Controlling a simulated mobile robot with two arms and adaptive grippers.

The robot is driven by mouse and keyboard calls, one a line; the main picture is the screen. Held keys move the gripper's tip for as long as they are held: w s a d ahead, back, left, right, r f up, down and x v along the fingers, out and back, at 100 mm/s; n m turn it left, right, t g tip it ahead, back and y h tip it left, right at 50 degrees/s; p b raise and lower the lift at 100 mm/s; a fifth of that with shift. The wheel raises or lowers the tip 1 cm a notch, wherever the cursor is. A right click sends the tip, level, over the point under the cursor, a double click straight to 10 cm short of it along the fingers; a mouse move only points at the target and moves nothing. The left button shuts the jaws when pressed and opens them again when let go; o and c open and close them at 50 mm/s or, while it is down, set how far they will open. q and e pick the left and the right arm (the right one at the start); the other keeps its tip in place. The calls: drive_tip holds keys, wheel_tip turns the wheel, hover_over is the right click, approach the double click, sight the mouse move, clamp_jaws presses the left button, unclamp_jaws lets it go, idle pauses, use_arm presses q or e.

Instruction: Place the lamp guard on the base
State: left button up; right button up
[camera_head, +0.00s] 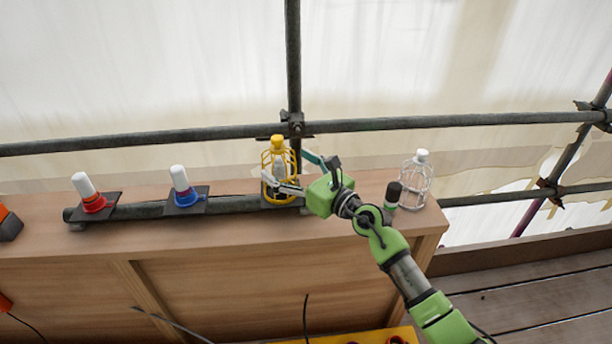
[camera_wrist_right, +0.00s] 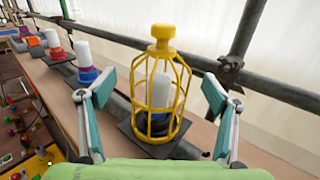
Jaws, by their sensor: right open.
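A yellow cage-like lamp guard (camera_head: 278,143) with a knob on top stands upright on the rail near the middle of the bench. In the right wrist view the yellow guard (camera_wrist_right: 163,32) surrounds a white lamp (camera_wrist_right: 160,88) on a dark base. Its lower ring appears to rest at the black square plate (camera_wrist_right: 138,142); I cannot tell if it touches. My right gripper (camera_head: 284,168) is open, its fingers at either side of the guard. In the wrist view the gripper (camera_wrist_right: 158,82) shows gaps between both fingertips and the cage. My left gripper is out of view.
Lamps with red (camera_head: 92,203) and blue (camera_head: 186,196) collars sit on plates along the rail to the left. Scaffold pipes (camera_head: 180,137) run close behind the bench.

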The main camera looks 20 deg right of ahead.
drive_tip(key=v, duration=0.8)
drive_tip(key=shift+s+d, duration=0.15)
drive_tip(key=shift+s, duration=0.1)
drive_tip(key=shift+r, duration=0.1)
